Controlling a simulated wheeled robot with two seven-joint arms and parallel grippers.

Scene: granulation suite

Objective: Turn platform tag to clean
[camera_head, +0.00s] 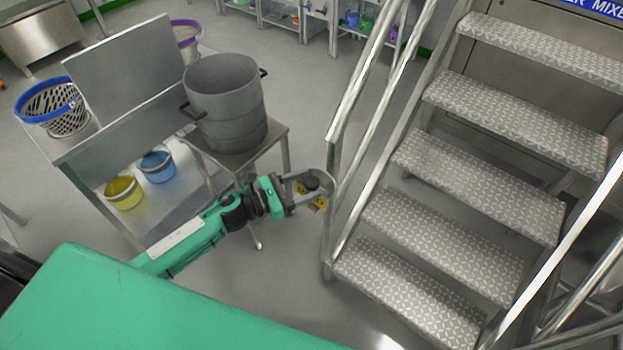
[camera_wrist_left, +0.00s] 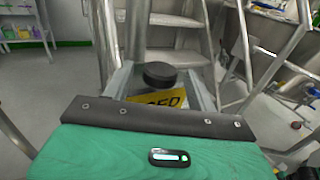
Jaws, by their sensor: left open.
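A yellow tag (camera_head: 317,202) with black lettering hangs by the stair rail post; in the left wrist view the tag (camera_wrist_left: 160,99) shows letters that look like "SED", its upper part hidden. A round black knob (camera_wrist_left: 160,74) sits just above and in front of the tag. My left gripper (camera_head: 318,188) is open at the post, with the knob and tag between its two fingers in the picture. I cannot tell whether the fingers touch them. My right gripper is not in view.
Metal platform stairs (camera_head: 450,230) with handrails (camera_head: 375,110) stand right of my left gripper. A steel drum (camera_head: 228,105) stands on a small table (camera_head: 275,135) behind it. A bench at left holds a blue-rimmed basket (camera_head: 50,105), with yellow (camera_head: 123,192) and blue (camera_head: 158,166) buckets below.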

